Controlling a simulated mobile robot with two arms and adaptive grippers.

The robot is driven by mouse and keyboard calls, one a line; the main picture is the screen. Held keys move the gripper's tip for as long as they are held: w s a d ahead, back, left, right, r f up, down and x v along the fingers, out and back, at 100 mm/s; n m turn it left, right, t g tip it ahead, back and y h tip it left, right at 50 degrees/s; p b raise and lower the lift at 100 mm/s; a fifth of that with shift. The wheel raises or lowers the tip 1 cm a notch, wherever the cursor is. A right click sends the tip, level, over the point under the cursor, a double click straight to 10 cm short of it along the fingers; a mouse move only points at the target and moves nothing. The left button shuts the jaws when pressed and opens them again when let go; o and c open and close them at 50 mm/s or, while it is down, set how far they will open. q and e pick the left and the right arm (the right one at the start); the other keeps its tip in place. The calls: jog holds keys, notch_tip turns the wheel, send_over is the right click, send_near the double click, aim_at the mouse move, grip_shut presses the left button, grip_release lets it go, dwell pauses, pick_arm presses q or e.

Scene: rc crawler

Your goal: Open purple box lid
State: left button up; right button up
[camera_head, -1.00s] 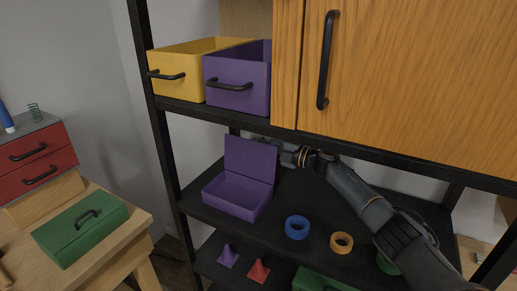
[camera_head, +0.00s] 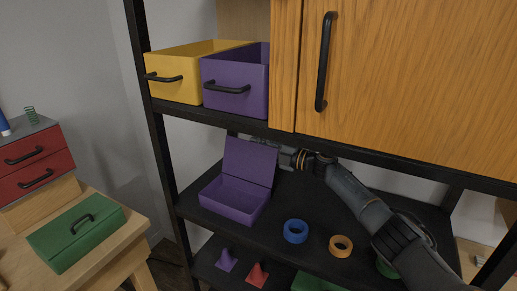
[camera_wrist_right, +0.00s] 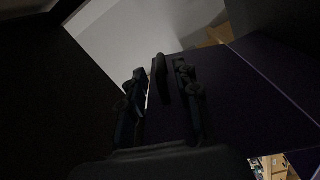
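The purple box (camera_head: 232,203) sits on the middle black shelf. Its lid (camera_head: 250,161) stands open, raised steeply at the back of the box. My right gripper (camera_head: 266,143) is behind the lid's upper edge, partly hidden by it. In the right wrist view my right gripper (camera_wrist_right: 160,73) has its fingers apart, with the lid's dark handle (camera_wrist_right: 162,76) between them. The handle looks closer to the right-hand finger, and a gap shows on the other side. The dark purple lid (camera_wrist_right: 235,100) also shows there. My left gripper is not in view.
A blue ring (camera_head: 296,231) and an orange ring (camera_head: 340,246) lie right of the box. The upper shelf, with yellow (camera_head: 190,75) and purple (camera_head: 236,80) drawers, is close above my right arm. A green box (camera_head: 76,238) stands on the left table.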

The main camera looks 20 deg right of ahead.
jog(key=shift+s+d, duration=0.15)
jog(key=v, duration=0.7)
dwell(0.4)
